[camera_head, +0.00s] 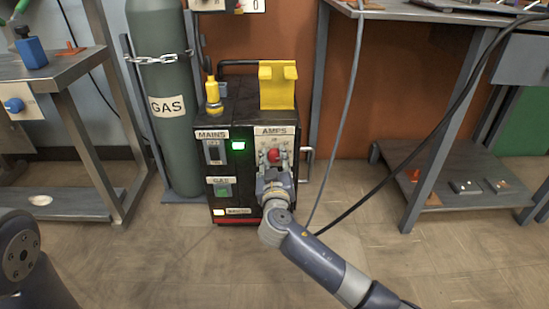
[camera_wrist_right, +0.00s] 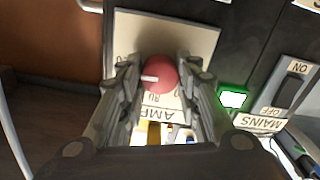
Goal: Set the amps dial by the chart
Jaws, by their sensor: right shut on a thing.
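The red amps dial (camera_head: 274,155) is on the pale AMPS panel (camera_head: 281,132) at the upper right of the machine's front. My right gripper (camera_head: 273,158) reaches it from the front and is shut on it. In the right wrist view, the red dial (camera_wrist_right: 161,77) sits between the two fingers of the gripper (camera_wrist_right: 158,72). A white pointer mark on the dial points left there, where the lettering is upside down. The fingers hide much of the scale. No readable chart shows. My left gripper is out of view; only part of my left arm shows at the lower left.
The machine (camera_head: 240,180) has a MAINS switch (camera_head: 214,152), a lit green lamp (camera_head: 238,145) and a GAS panel (camera_head: 222,188). A chained green gas cylinder (camera_head: 168,70) stands left of it. Benches stand on both sides, and a black cable (camera_head: 400,172) runs at right.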

